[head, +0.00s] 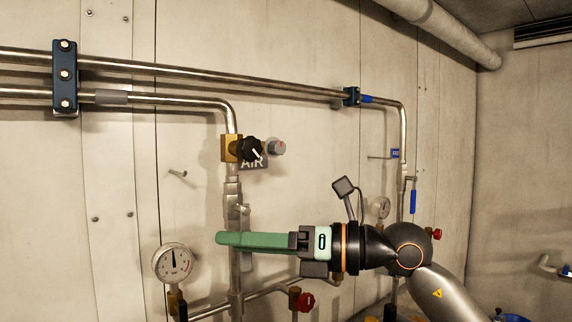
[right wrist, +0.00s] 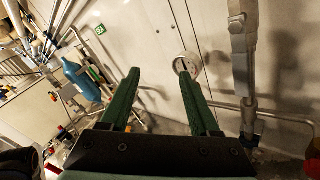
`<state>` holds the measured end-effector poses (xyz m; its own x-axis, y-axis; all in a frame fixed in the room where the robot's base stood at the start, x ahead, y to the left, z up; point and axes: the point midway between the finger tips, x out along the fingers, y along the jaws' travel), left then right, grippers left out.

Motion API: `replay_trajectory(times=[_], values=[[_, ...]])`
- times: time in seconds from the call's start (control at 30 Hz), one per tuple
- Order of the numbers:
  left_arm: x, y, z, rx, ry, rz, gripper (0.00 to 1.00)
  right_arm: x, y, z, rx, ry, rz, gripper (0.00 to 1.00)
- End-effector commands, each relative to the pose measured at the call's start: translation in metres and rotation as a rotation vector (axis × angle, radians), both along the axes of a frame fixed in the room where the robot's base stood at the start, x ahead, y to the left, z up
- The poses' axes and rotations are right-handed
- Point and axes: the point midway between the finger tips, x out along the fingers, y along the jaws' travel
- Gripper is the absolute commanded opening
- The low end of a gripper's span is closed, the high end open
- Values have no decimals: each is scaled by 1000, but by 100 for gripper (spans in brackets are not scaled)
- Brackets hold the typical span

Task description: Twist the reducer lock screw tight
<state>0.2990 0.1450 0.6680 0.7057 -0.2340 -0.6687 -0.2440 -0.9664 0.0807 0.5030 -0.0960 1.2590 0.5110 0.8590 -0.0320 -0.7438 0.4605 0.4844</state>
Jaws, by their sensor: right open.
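A small grey round knob (head: 277,148) shows just right of the black knob. A small fitting (head: 244,209) sticks out from the pipe lower down. I cannot tell which of these is the reducer lock screw. My right gripper (head: 222,238) is below the black knob, its green fingers pointing left across the pipe. In the right wrist view its fingers (right wrist: 159,72) are apart with nothing between them. My left gripper is not in view.
A pressure gauge (head: 173,263) stands at lower left. A red valve handle (head: 303,301) is below my right gripper. Horizontal pipes (head: 200,70) cross the wall. A blue-handled valve (head: 413,201) hangs at right. The wall left of the pipe is mostly clear.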

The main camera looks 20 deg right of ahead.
Motion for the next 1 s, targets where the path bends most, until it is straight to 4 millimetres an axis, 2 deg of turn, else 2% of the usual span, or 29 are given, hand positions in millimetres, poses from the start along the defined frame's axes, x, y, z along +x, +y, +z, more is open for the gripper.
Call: replay_trajectory(times=[0.1,0.3,0.4,0.5,0.67,1.0], values=[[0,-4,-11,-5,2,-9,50,4,-34,34,-174,-145,-178,62],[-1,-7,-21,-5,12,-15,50,-2,-99,95,-335,-296,-487,62],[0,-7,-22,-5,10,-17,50,-9,-121,116,-364,-332,-593,62],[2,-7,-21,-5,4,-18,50,-13,-134,127,-376,-349,-651,62],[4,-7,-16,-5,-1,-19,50,-4,-134,131,-378,-351,-666,62],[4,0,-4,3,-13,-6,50,58,-110,132,-378,-348,-661,62]])
